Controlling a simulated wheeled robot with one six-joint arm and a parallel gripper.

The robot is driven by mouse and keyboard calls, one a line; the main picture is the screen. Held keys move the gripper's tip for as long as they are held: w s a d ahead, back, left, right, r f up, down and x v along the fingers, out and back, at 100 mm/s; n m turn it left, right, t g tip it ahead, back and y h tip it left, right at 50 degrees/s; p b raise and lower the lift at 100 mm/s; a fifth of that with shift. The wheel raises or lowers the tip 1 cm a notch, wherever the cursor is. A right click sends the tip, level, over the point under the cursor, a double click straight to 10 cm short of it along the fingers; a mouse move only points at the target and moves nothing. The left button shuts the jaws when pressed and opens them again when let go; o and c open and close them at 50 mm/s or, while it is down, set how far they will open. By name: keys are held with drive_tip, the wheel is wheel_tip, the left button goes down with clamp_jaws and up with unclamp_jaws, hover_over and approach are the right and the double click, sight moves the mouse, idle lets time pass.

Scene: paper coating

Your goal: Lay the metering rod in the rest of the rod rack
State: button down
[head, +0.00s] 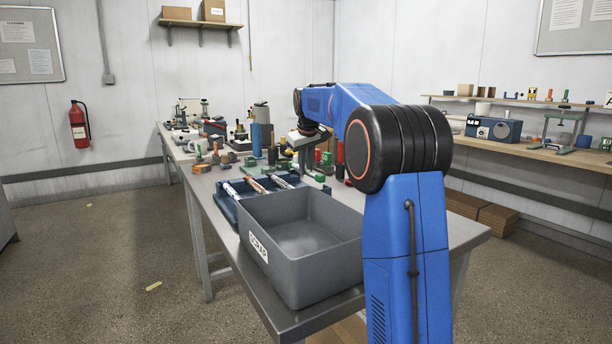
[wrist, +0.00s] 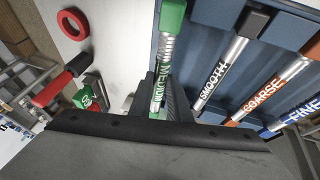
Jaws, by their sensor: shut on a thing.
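In the wrist view, my gripper (wrist: 158,98) is shut on a metering rod (wrist: 166,46) with a green end and a green label, only partly readable. Its fingers hide part of the rod. The rod shows at the left edge of the blue rod rack (wrist: 202,48); I cannot tell whether it touches the rack. Three rods lie in the rack to the right: SMOOTH (wrist: 219,72) with a black end, COARSE (wrist: 268,90) in orange and FINE (wrist: 300,114) in blue. In the head view, the rack (head: 226,205) stands behind the grey bin, and my arm hides the gripper's fingers.
A deep, empty grey bin (head: 335,266) stands at the table's front. Bottles, coloured blocks and devices crowd the table behind the rack. In the wrist view, a red ring (wrist: 73,24) and a red-handled tool (wrist: 60,82) lie left of the held rod.

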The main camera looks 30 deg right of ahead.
drive_tip(key=shift+f, duration=1.5)
drive_tip(key=shift+f, duration=0.1)
drive_tip(key=c, duration=1.7)
unclamp_jaws()
drive_tip(key=shift+o, duration=0.2)
drive_tip(key=v, duration=1.2)
